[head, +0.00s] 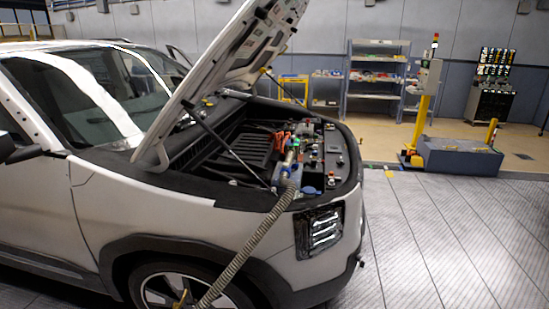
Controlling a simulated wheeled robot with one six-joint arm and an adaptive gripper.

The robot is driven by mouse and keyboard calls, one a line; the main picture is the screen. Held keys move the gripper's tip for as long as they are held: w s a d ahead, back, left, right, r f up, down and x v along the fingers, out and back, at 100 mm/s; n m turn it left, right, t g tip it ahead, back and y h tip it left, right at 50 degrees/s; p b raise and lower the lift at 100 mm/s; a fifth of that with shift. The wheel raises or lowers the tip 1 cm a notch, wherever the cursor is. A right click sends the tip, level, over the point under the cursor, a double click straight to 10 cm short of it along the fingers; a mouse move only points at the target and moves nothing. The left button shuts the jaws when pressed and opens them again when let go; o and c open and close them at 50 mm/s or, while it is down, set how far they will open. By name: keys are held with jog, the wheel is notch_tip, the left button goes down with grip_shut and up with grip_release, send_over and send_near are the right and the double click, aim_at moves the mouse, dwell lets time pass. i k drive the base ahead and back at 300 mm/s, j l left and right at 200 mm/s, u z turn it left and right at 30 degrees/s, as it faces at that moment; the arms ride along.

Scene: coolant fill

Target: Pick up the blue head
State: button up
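The blue head (284,170) is small in the head view, at the front of the open engine bay of a silver car. A grey ribbed hose (245,247) runs from it over the front fender and down past the front wheel. The head seems to stand upright at the upper end of the hose, with a pale cylindrical part above it. Whether it is seated on a port in the bay is too small to tell. My gripper is not in view.
The raised hood (232,62) and its thin strut (222,143) stand over the bay. A flat blue cap (309,190) lies near the headlight (324,228). The floor right of the car is clear up to a grey-blue block (460,157) with yellow posts. Shelves (375,80) stand behind.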

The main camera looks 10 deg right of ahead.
aim_at(291, 156)
jog(key=i+l+u, duration=0.1)
jog(key=l+u, duration=0.25)
jog(key=l, duration=0.15)
jog(key=l+u, duration=0.45)
jog(key=l, duration=1)
jog(key=l+u, duration=0.1)
jog(key=l, duration=2.15)
jog(key=k+l+u, duration=0.15)
jog(key=l, duration=1)
jog(key=i, duration=0.05)
